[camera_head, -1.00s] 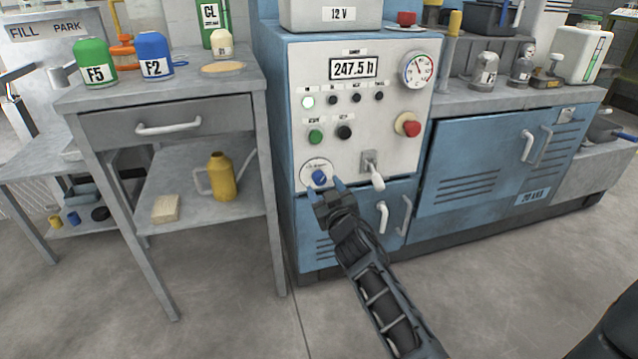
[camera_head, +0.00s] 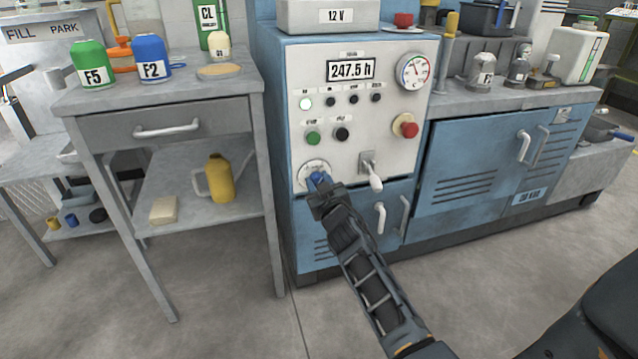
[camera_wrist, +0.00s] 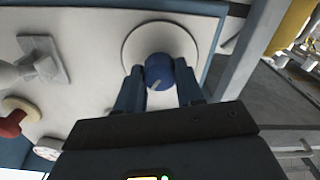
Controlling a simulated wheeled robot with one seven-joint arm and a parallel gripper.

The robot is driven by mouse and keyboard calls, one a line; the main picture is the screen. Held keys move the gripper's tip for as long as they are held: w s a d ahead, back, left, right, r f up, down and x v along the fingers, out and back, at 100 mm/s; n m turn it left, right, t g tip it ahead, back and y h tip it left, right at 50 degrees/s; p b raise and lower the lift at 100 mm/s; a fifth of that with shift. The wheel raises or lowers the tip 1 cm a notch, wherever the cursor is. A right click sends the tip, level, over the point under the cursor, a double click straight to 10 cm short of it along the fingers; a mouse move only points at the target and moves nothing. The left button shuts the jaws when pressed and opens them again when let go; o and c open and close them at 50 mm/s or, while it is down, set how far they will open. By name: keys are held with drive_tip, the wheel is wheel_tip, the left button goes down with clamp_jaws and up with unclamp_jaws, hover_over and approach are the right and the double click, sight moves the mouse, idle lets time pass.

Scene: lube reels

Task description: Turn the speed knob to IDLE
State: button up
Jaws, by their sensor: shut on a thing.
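The speed knob (camera_wrist: 159,73) is a round blue knob with a pale pointer mark, set on a white round dial plate (camera_wrist: 140,40) low on the panel's left side. In the head view the knob (camera_head: 318,179) is partly hidden by my fingers, and the plate's lettering is too small to read. My gripper (camera_wrist: 158,86) has one finger on each side of the knob and is shut on it. It also shows in the head view (camera_head: 319,184), reaching up to the panel from below.
A lever switch (camera_head: 371,172) sticks out just right of the knob. A red stop button (camera_head: 405,126), green button (camera_head: 313,138) and black button (camera_head: 342,135) sit above. A grey side table (camera_head: 255,120) stands close on the left. Cabinet handles (camera_head: 380,218) protrude below right.

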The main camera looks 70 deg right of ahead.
drive_tip(key=c, duration=0.4)
drive_tip(key=shift+n, duration=0.3)
drive_tip(key=n, duration=1.1)
drive_tip(key=shift+w+a+f, duration=0.1)
drive_tip(key=shift+n, duration=0.3)
idle(0.3)
drive_tip(key=o, duration=1.1)
drive_tip(key=shift+c, duration=0.2)
